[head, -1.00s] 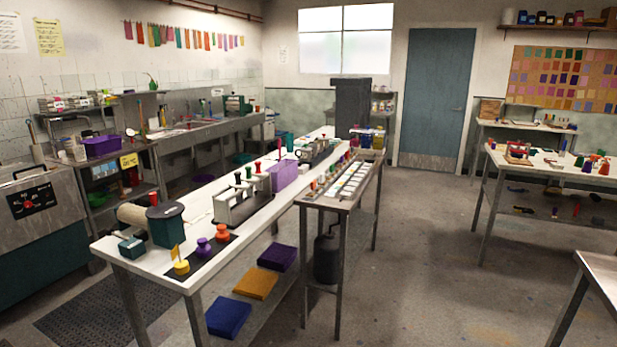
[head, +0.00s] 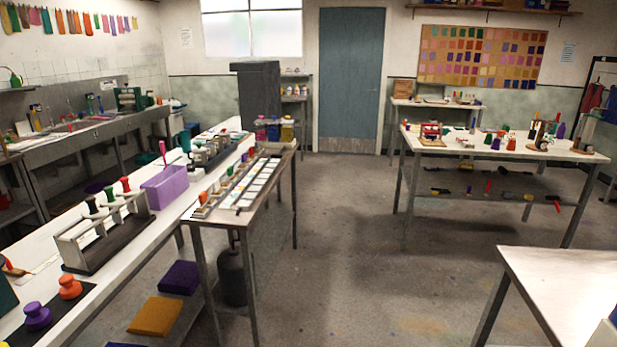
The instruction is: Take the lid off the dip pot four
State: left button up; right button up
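Neither of my grippers is in the head view. I cannot single out dip pot four or its lid; no readable number shows on any vessel. On the long white bench at left, a purple knobbed piece (head: 37,317) and an orange knobbed piece (head: 69,287) stand on a dark strip. Behind them is a rack (head: 100,232) with green and red knobs on top. A narrow stand (head: 215,218) beside the bench carries a row of pale squares and small coloured items, too small to make out.
A purple bin (head: 163,190) sits on the long bench. A worktable (head: 500,152) with tools stands at right, and a bare tabletop (head: 575,285) is at near right. The floor (head: 350,250) between them is open, up to the blue door (head: 350,80).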

aim_at(199, 149)
jog(key=i+l+z, duration=0.1)
jog(key=i+z, duration=0.3)
jog(key=i, duration=1.15)
jog(key=i+u, duration=0.3)
jog(key=i, duration=0.15)
jog(key=i+l+u, duration=0.25)
jog(key=i, duration=0.15)
jog(key=i+l+u, duration=0.6)
jog(key=u, duration=0.2)
jog(key=i+l+u, duration=0.45)
